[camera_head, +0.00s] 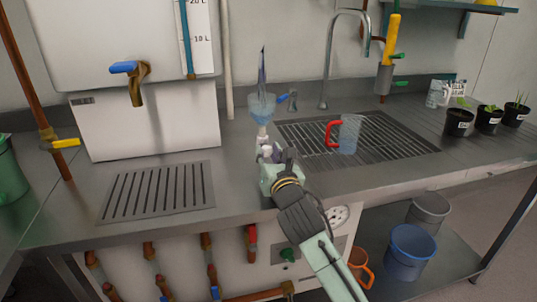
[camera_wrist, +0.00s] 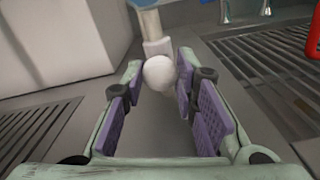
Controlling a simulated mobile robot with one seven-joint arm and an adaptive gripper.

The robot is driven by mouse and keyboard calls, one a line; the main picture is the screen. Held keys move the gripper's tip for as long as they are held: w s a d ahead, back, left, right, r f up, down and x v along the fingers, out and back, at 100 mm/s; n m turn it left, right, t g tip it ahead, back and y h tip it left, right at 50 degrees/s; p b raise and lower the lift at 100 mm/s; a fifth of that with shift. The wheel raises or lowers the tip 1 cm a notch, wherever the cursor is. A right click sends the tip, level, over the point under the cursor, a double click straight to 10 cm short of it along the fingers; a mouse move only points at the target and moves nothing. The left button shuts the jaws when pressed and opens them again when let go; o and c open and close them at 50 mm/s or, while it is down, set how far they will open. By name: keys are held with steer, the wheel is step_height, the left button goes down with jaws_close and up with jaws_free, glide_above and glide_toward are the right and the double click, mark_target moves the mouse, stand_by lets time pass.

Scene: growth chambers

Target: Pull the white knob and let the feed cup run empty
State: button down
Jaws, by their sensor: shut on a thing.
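The feed cup (camera_head: 262,105) is a blue translucent funnel-shaped cup above the steel counter, left of the sink grate. A dark blue pointed shape (camera_head: 262,66) rises from it; I cannot tell its nature or the liquid level. The white knob (camera_wrist: 160,72) is round and sits below a pale stem (camera_wrist: 155,46) under the cup, whose bottom edge shows at the top of the wrist view (camera_wrist: 147,3). My gripper (camera_head: 268,162) is below the cup, its purple-padded fingers on either side of the knob, shut on it. In the head view the gripper partly hides the knob.
A clear mug with a red handle (camera_head: 350,134) stands on the sink grate (camera_head: 395,143). A slatted drain (camera_head: 160,190) lies to the left under a brass tap (camera_head: 136,90). A tall faucet (camera_head: 330,60) is behind. Potted plants (camera_head: 459,122) stand at right.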

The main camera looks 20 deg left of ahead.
steer(key=shift+s+d+f+b, duration=0.2)
steer(key=shift+s+d+b, duration=0.25)
steer(key=shift+b, duration=0.55)
steer(key=shift+s+d+r+b, duration=0.1)
steer(key=shift+s+r+b, duration=0.05)
steer(key=shift+s+b, duration=0.3)
steer(key=c, duration=1.2)
jaws_free()
steer(key=shift+c, duration=0.2)
steer(key=shift+r, duration=0.1)
steer(key=shift+d, duration=0.1)
steer(key=v, duration=0.7)
steer(key=shift+s+d, duration=0.15)
steer(key=shift+s, duration=0.1)
